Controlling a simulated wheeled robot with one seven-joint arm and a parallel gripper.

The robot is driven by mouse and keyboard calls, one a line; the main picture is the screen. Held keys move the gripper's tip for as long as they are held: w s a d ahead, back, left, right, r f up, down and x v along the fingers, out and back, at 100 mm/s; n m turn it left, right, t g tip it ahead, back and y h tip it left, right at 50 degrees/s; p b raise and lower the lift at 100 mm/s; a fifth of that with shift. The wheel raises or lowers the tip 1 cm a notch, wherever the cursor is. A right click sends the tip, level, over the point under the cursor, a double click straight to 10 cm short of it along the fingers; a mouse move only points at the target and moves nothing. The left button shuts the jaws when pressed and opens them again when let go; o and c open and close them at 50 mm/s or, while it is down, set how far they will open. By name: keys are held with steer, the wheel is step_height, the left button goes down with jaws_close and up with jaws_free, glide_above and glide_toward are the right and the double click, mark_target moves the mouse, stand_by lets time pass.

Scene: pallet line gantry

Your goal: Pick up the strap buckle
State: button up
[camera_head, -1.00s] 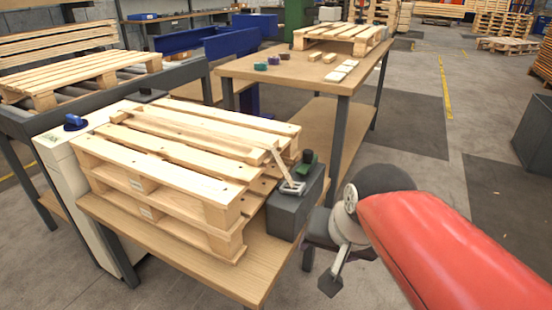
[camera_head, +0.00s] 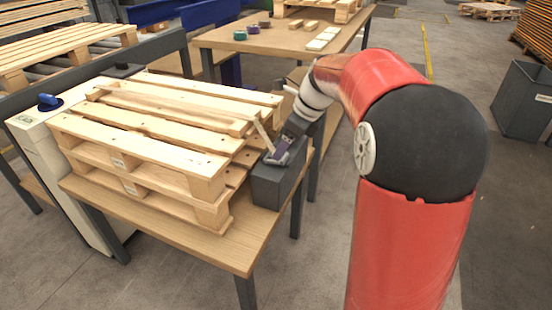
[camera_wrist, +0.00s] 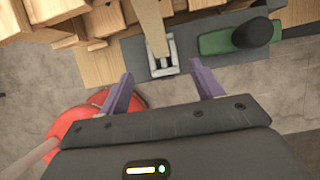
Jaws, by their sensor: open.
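The strap buckle (camera_wrist: 163,62) is a small silvery metal frame at the end of a pale strap (camera_wrist: 152,24), on a dark grey block (camera_wrist: 132,55) at the pallet's edge. In the head view the strap (camera_head: 265,138) slopes from the pallet stack down to the block (camera_head: 276,188); my gripper partly covers the buckle there. My gripper (camera_wrist: 163,82) is open, with purple fingers spread wide. In the wrist view the buckle lies centred just beyond the gap between the fingertips, with nothing held. In the head view my gripper (camera_head: 278,155) is at the block's top.
A green piece with a black knob (camera_wrist: 255,34) stands on the block, right of the buckle in the wrist view. Stacked wooden pallets (camera_head: 165,130) fill the near table (camera_head: 190,238). Another table (camera_head: 240,43) with small parts stands behind. Open floor lies to the right.

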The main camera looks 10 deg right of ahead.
mark_target(268, 159)
steer(key=x, duration=0.5)
steer(key=shift+w+r, duration=0.15)
steer(key=shift+w, duration=0.1)
steer(key=c, duration=1.2)
steer(key=shift+r, duration=0.1)
